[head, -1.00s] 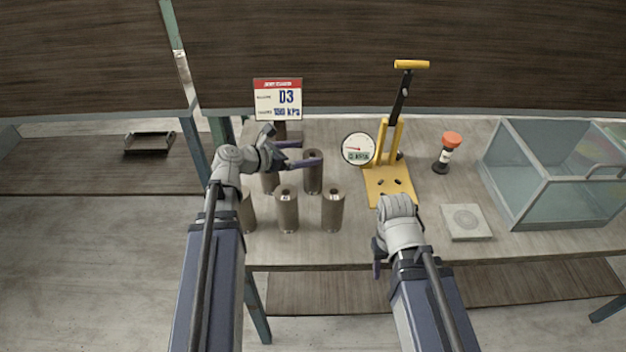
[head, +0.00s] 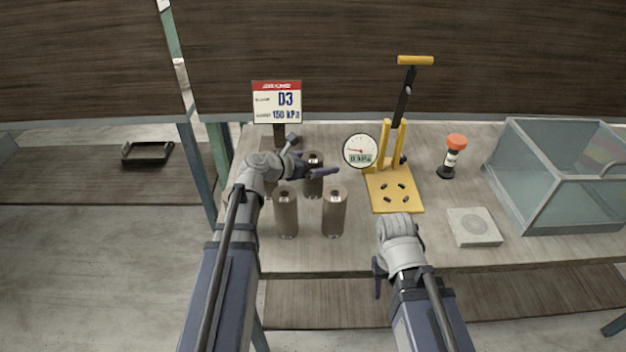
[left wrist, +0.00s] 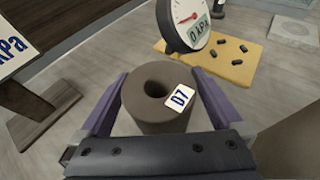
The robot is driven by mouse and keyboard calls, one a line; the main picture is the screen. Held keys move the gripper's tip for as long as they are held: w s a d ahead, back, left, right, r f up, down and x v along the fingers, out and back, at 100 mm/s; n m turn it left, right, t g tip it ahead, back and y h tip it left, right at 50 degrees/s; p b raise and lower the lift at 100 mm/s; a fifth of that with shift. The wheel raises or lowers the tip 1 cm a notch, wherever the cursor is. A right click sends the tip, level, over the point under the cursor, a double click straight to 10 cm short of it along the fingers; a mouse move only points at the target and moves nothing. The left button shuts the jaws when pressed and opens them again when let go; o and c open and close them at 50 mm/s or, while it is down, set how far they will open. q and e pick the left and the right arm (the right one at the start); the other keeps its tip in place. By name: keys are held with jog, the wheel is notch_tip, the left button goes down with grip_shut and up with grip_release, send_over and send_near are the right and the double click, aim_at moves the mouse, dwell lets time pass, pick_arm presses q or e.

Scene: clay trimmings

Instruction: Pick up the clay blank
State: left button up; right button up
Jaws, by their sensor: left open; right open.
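Several brown clay cylinders with centre holes stand on the table, including a front left one (head: 286,214) and a front right one (head: 334,214). My left gripper (head: 316,170) is open at the cylinder behind them (head: 313,186). In the left wrist view, the open fingers (left wrist: 160,76) lie on either side of this clay blank (left wrist: 150,112), whose label seems to read D7. I cannot tell whether they touch it. A sign (head: 277,102) shows D3 and 150 kPa. My right gripper (head: 378,278) is open and empty at the table's front edge. My left arm hides other cylinders.
A yellow press (head: 395,190) with a round gauge (head: 360,151) stands right of the cylinders. Further right are an orange-topped bottle (head: 452,157), a square pale plate (head: 474,227) and a glass-sided box (head: 550,185). A dark tray (head: 147,153) lies far left.

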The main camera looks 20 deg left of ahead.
pick_arm(q)
jog(key=shift+w+d+f, duration=0.1)
jog(key=shift+w+d, duration=0.05)
jog(key=shift+w, duration=0.1)
grip_shut()
dwell(0.7)
